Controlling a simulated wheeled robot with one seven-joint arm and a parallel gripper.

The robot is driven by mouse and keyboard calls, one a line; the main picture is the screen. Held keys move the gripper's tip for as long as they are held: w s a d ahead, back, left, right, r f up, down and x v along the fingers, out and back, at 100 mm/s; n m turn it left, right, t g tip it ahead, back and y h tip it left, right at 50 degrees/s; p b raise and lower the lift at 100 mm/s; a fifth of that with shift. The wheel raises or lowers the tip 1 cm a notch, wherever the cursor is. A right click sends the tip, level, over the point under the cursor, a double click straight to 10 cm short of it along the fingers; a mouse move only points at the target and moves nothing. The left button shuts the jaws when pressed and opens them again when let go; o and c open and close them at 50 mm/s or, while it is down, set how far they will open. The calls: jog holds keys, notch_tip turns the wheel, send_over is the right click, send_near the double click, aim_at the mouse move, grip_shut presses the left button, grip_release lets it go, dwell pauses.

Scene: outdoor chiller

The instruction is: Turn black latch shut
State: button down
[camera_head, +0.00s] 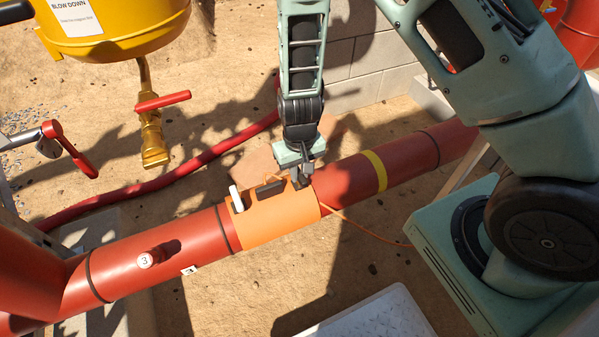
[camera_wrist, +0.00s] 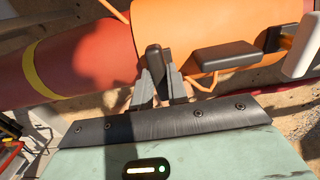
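An orange sleeve (camera_head: 270,216) sits around a red pipe. A small black upright piece, which looks like the black latch (camera_wrist: 154,58), stands at the sleeve's edge nearest the bare pipe in the wrist view. My gripper (camera_wrist: 160,80) has its two grey fingers around the latch's lower part, one on each side. I cannot tell whether both fingers touch it. In the head view my gripper (camera_head: 303,178) reaches down to the sleeve's right end and hides the latch there. A wider black block (camera_wrist: 227,57) is fixed on the sleeve; it also shows in the head view (camera_head: 270,188).
A white lever (camera_head: 236,198) stands at the sleeve's left end. A yellow vessel (camera_head: 115,25) with a red-handled brass valve (camera_head: 152,135) hangs at the upper left. A red hose (camera_head: 150,185) lies behind the pipe. A thin orange cord (camera_head: 365,228) runs from the sleeve.

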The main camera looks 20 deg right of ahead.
jog(key=shift+f, duration=0.15)
dwell(0.3)
jog(key=shift+s+r+m+p, duration=0.1)
jog(key=shift+r+m+p, duration=0.1)
jog(key=shift+m+p, duration=0.55)
jog(key=m+p, duration=0.3)
jog(key=m, duration=0.3)
jog(key=shift+m, duration=0.35)
jog(key=m+p, duration=0.1)
jog(key=m, duration=0.3)
jog(key=shift+m+p, duration=0.3)
jog(key=shift+p, duration=0.1)
jog(key=m+p, duration=0.1)
jog(key=m, duration=0.3)
jog(key=shift+f+m, duration=0.1)
jog(key=shift+m, duration=0.2)
jog(key=c, duration=1.5)
grip_release()
jog(key=shift+f, duration=0.2)
jog(key=shift+c, duration=0.2)
jog(key=o, duration=0.7)
jog(key=shift+r, duration=0.1)
